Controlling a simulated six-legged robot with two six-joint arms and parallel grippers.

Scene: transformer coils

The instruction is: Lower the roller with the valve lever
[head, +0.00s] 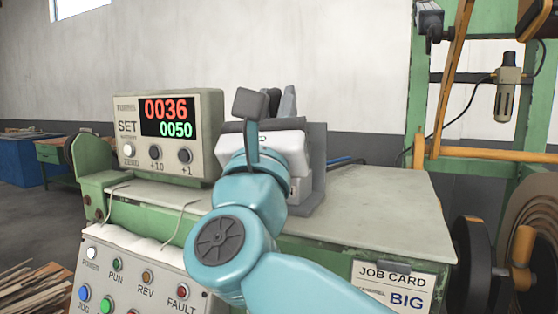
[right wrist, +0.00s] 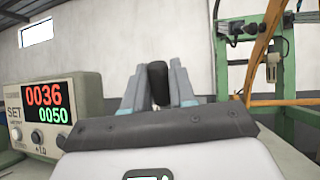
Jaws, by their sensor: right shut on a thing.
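My right gripper (head: 279,100) is above the bench, reaching away from me, mostly hidden behind my wrist. In the right wrist view, its two grey fingers (right wrist: 158,90) stand on either side of an upright dark knob (right wrist: 158,82) and are shut on it. The knob looks like the grip of the valve lever; the lever's lower part is hidden. A green frame (head: 420,95) at the right carries orange bars (head: 452,75) and a dark fitting (head: 430,22). I cannot tell which part is the roller. My left gripper is not in view.
A counter box (head: 170,135) shows 0036 over 0050 on the bench's left. A button panel (head: 130,275) is below it. The bench top (head: 385,195) is clear right of my wrist. A job card (head: 392,290) hangs in front. A black wheel (head: 475,265) stands at right.

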